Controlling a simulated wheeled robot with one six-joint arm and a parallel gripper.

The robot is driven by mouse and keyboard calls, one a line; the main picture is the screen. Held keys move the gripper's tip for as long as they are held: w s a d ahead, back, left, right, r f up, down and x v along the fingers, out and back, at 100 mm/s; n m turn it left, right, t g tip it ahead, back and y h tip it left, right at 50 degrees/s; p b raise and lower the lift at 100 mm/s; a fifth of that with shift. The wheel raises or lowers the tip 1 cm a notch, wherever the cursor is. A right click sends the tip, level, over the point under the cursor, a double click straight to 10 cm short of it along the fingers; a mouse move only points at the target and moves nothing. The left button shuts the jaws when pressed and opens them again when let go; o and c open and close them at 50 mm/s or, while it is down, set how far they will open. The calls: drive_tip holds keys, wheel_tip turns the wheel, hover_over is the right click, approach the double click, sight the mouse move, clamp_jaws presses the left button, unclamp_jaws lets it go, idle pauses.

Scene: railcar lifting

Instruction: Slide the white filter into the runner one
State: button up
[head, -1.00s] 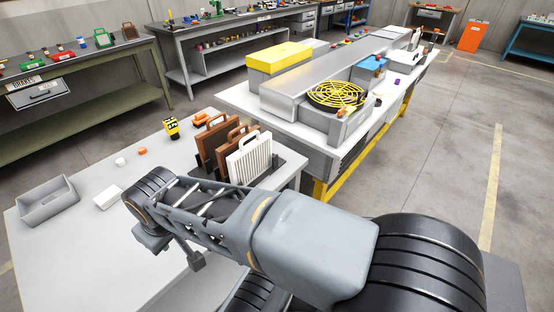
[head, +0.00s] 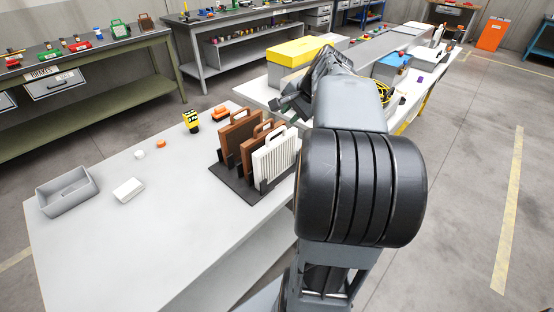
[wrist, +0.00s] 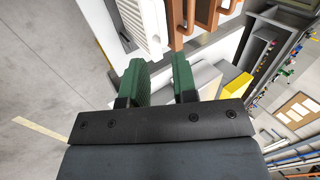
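The white filter (head: 275,158), a ribbed panel with a top handle, stands upright in a dark rack (head: 238,187) on the near table. Two brown filters (head: 238,138) stand behind it to the left. In the wrist view the white filter (wrist: 146,22) shows at the top, beyond my fingers. My gripper (wrist: 160,75) has two green-padded fingers, spread apart with nothing held between them. In the head view my arm hides part of the gripper, above and right of the rack. I cannot pick out a runner; my arm covers much of the long grey unit (head: 372,50).
A grey bin (head: 67,193), a white block (head: 128,189) and a yellow-black tool (head: 191,122) lie on the near table. A yellow box (head: 297,57) and blue box (head: 391,66) are on the far bench. The near table's front is clear.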

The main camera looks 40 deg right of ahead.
sight(278, 130)
drive_tip(key=shift+m, duration=0.4)
drive_tip(key=x, duration=0.3)
drive_tip(key=d+x, duration=0.1)
drive_tip(key=x, duration=0.3)
drive_tip(key=shift+w+d, duration=0.2)
drive_tip(key=shift+x, duration=3.1)
drive_tip(key=shift+d, duration=0.1)
clamp_jaws()
drive_tip(key=shift+r, duration=0.1)
